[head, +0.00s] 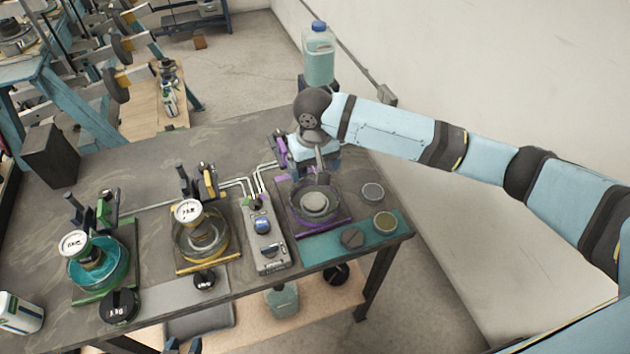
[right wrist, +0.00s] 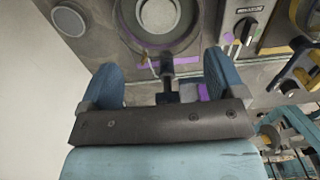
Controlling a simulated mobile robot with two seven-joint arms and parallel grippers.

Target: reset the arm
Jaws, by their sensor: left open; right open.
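My right gripper (head: 316,165) is over the back of the purple lever frame (head: 322,228) at the table's right. In the right wrist view its two blue fingers (right wrist: 160,78) are open, on either side of a dark upright piece (right wrist: 168,75) of that frame; I cannot tell whether they touch it. The purple frame holds a clear round dish (head: 316,204) with a pale disc in it. Only the blue fingertips of what looks like my left gripper (head: 183,347) show at the head view's bottom edge; it is open, apart from the frames.
A yellow frame (head: 207,266) and a green frame (head: 103,292) stand to the left, with weights in their dishes. A control box (head: 264,240) with knobs stands beside the purple frame. A teal mat (head: 325,248) carries small discs. A bottle (head: 318,55) stands behind my right gripper.

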